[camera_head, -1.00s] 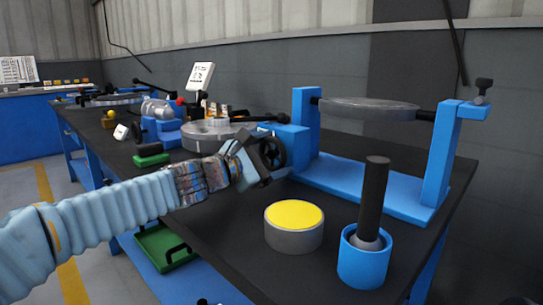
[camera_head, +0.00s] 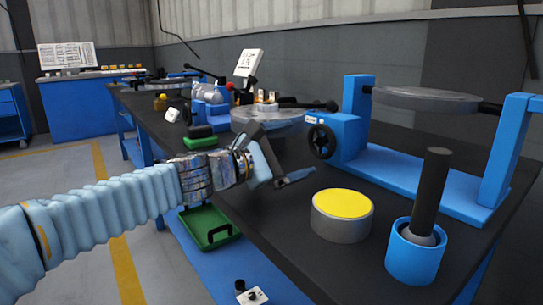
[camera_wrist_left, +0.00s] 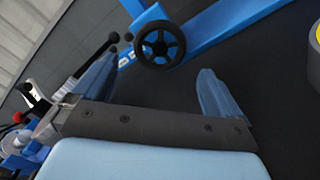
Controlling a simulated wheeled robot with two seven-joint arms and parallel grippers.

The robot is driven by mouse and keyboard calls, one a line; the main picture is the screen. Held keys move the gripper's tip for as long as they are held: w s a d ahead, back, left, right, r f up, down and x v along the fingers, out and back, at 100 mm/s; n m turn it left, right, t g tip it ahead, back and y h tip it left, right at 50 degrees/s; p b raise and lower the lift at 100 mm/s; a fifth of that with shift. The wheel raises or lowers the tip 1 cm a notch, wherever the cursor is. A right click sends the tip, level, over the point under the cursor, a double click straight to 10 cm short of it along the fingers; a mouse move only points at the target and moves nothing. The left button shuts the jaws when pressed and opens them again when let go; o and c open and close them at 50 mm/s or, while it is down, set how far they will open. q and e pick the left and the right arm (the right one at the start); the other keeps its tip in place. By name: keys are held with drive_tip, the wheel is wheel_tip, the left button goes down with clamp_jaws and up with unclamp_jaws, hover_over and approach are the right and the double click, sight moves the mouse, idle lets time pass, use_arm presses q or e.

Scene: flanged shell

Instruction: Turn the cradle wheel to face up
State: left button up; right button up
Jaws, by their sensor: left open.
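The blue cradle (camera_head: 400,175) stands on the dark bench at the right and holds a grey flanged disc (camera_head: 425,99) between its two posts. Its black handwheel (camera_head: 321,142) sits on the blue box at the cradle's left end. The wheel also shows at the top of the left wrist view (camera_wrist_left: 160,44). My left gripper (camera_head: 289,177) is in front of and below the wheel, apart from it. Its two blue fingers (camera_wrist_left: 152,88) are spread with nothing between them. My right gripper is in neither view.
A grey cylinder with a yellow top (camera_head: 342,214) and a blue cup holding a black-handled tool (camera_head: 416,247) stand on the bench to the right of my gripper. A grey round part (camera_head: 268,116) lies behind it. A green tray (camera_head: 209,228) is below the bench edge.

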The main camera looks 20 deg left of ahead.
use_arm(q)
drive_tip(key=v, duration=0.5)
drive_tip(key=shift+s+a, duration=0.15)
drive_tip(key=shift+s, duration=0.15)
